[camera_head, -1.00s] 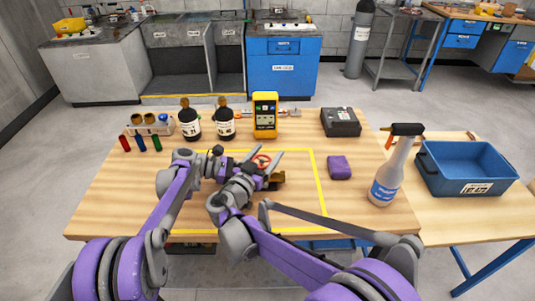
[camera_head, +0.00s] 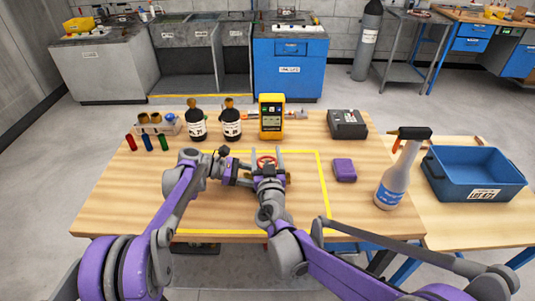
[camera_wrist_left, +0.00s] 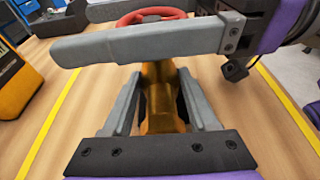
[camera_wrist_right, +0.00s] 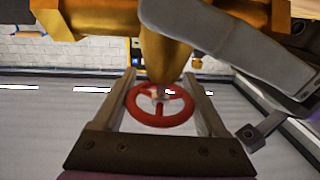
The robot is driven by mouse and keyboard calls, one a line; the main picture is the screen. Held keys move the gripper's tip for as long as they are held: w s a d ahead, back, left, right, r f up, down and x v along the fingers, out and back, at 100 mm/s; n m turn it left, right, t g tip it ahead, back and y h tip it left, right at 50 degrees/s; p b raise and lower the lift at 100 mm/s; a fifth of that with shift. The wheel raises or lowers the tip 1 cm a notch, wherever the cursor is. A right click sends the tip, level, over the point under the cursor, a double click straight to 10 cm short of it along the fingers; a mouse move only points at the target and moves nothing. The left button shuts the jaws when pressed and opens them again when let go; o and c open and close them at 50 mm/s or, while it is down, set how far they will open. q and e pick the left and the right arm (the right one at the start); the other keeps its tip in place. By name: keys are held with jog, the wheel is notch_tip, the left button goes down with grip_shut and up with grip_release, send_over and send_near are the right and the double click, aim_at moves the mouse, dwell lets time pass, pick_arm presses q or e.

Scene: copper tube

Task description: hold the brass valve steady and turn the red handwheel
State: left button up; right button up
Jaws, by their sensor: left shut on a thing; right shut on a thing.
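The red handwheel (camera_head: 266,161) sits on top of the brass valve (camera_head: 289,178), inside the yellow taped rectangle. My right gripper (camera_wrist_right: 160,98) is shut on the red handwheel (camera_wrist_right: 160,122), one finger at each side of its rim. My left gripper (camera_wrist_left: 158,98) is shut on the brass valve body (camera_wrist_left: 160,95), below the wheel. The handwheel's top (camera_wrist_left: 150,15) shows in the left wrist view, behind a right gripper finger crossing the picture. In the head view the right gripper hides most of the valve and the left gripper's fingers.
A yellow meter (camera_head: 271,117) and dark bottles (camera_head: 231,124) stand behind the valve. A purple block (camera_head: 344,170), a spray bottle (camera_head: 396,178) and a black box (camera_head: 347,124) are to the right. A blue bin (camera_head: 473,172) is farther right. The table's left front is clear.

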dwell(0.4)
jog(key=o, duration=1.3)
jog(key=shift+s, duration=0.2)
jog(key=s+d, duration=0.1)
jog(key=s, duration=1)
jog(key=shift+s, duration=0.35)
jog(key=shift+d, duration=0.1)
